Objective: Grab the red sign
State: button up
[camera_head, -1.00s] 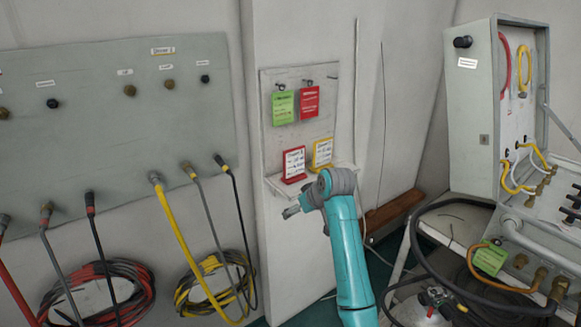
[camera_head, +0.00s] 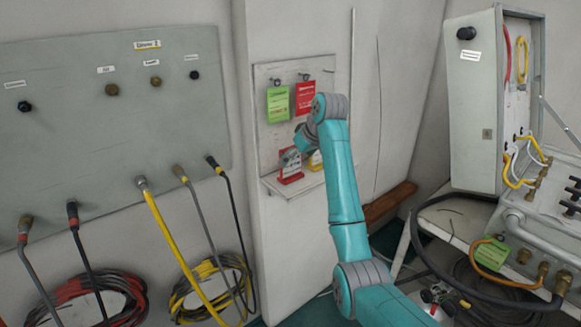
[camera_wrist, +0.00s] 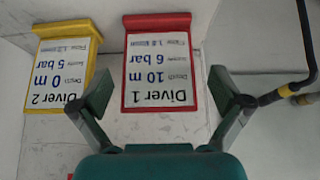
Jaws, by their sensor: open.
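A red-framed sign (camera_wrist: 161,105) reading "Diver 1", 10 m, 6 bar fills the middle of the wrist view, upside down. In the head view the red-framed sign (camera_head: 291,178) stands on a small wall shelf, partly hidden by my gripper. My gripper (camera_wrist: 159,92) is open and empty, one finger on either side of the sign in the wrist view, with no clear contact. It also shows at the shelf in the head view (camera_head: 287,156). A red tag (camera_head: 304,101) hangs from a hook above.
A yellow-framed "Diver 2" sign (camera_wrist: 61,68) stands close beside the red one. A green tag (camera_head: 278,105) hangs left of the red tag. The shelf (camera_head: 285,189) juts from the wall. A hose panel (camera_head: 110,130) is at left, an open case (camera_head: 474,120) at right.

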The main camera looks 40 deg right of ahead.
aim_at(292, 165)
jog(key=shift+x, duration=2.75)
jog(key=shift+d, duration=0.1)
jog(key=c, duration=0.9)
